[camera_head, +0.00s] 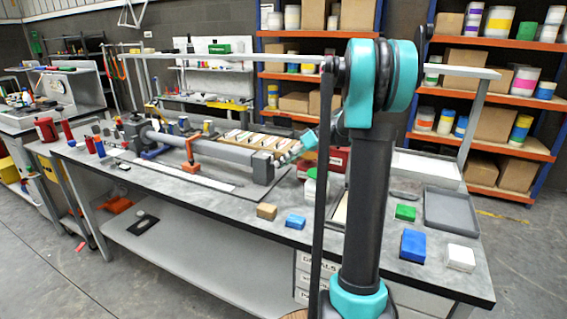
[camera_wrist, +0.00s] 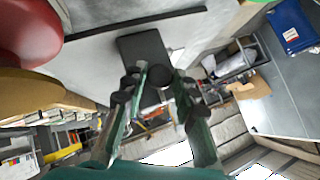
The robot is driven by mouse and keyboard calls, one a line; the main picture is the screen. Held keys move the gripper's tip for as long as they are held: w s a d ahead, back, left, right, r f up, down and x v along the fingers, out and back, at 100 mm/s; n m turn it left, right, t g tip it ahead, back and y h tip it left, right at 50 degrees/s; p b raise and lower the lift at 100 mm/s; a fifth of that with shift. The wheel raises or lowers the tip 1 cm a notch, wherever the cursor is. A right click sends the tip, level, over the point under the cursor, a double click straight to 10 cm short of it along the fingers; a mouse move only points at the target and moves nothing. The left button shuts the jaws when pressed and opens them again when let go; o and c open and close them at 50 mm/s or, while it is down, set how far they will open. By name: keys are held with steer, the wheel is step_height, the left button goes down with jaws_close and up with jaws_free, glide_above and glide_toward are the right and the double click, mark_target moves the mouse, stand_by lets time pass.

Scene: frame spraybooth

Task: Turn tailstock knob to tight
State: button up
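The frame jig with a long grey bar (camera_head: 205,148) lies along the workbench in the head view. A dark upright block (camera_head: 132,130) stands at its left end. A grey block (camera_head: 262,168), which looks like the tailstock, is at its right end. I cannot pick out the tailstock knob or read its setting. In the head view, what appears to be my gripper (camera_head: 287,155) is just right of the grey block, partly hidden by my arm. In the wrist view my gripper (camera_wrist: 158,82) has its two green fingers apart, with dark pads. I see nothing clearly held between them.
A brown block (camera_head: 267,211) and a blue block (camera_head: 295,222) lie near the bench's (camera_head: 200,195) front edge. A grey tray (camera_head: 452,212) and a green block (camera_head: 405,212) are at the right. Red containers (camera_head: 46,130) stand at the left. Shelving stands behind.

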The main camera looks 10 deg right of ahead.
steer(key=o, duration=0.3)
steer(key=shift+o, duration=0.2)
steer(key=v, duration=1.2)
